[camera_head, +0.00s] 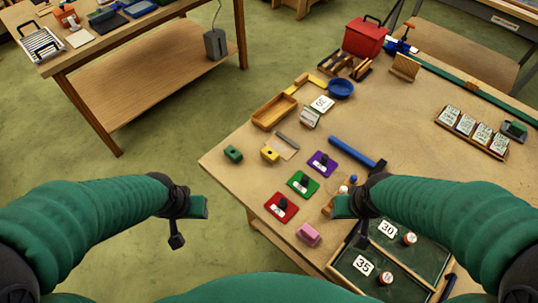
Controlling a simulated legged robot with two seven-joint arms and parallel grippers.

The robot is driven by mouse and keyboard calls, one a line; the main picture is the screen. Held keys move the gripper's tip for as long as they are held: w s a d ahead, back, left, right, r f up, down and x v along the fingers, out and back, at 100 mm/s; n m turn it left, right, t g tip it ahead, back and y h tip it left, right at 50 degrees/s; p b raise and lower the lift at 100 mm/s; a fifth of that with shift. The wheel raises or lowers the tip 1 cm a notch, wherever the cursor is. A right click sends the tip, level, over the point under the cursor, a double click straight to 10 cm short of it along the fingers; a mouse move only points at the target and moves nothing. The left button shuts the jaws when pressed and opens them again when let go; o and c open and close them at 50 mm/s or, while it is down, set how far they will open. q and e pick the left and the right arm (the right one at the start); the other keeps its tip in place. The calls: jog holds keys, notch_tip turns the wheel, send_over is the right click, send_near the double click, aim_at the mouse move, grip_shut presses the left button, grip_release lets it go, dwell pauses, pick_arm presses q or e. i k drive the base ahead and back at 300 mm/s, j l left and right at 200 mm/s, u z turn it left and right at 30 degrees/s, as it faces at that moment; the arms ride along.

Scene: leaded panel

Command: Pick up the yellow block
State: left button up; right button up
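The yellow block (270,154) sits on the wooden table (232,172) near its left edge, with a dark spot on its face. My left gripper (188,224) is out over the floor, to the left of and nearer than the block, and is apart from it. My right gripper (352,224) is over the near part of the table, by the dark green trays, also apart from the block. No object shows in either gripper. Their fingers are small and dark, so I cannot tell how far they are parted.
A green block (233,153) stands left of the yellow one, and a flat tan piece (282,147) lies close behind it. A wooden tray (274,111) is behind.

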aim_at(271, 156)
jog(key=i+j+u, duration=0.25)
jog(key=i+j, duration=0.5)
jog(key=j, duration=0.1)
